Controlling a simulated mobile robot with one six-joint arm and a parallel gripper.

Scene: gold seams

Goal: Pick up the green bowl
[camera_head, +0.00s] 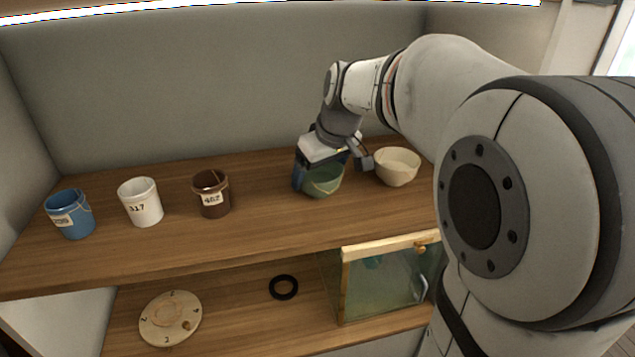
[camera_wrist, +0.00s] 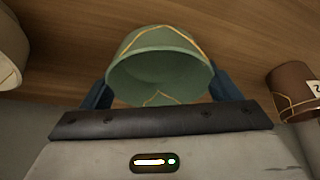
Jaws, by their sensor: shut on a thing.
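The green bowl (camera_head: 323,181) has gold seams and is at the right part of the wooden shelf in the head view. My gripper (camera_head: 325,172) comes down over it from above and is shut on it. In the wrist view the green bowl (camera_wrist: 160,62) sits between the two blue fingers of my gripper (camera_wrist: 160,88), one on each side. Its opening faces the gripper body. Whether its base touches the shelf I cannot tell.
A cream bowl (camera_head: 397,166) stands close at the right. A brown cup (camera_head: 211,195), a white cup (camera_head: 141,203) and a blue cup (camera_head: 71,214) stand leftward. Below are a round dial (camera_head: 170,318), a black ring (camera_head: 283,287) and a glass box (camera_head: 385,280). A wall is behind.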

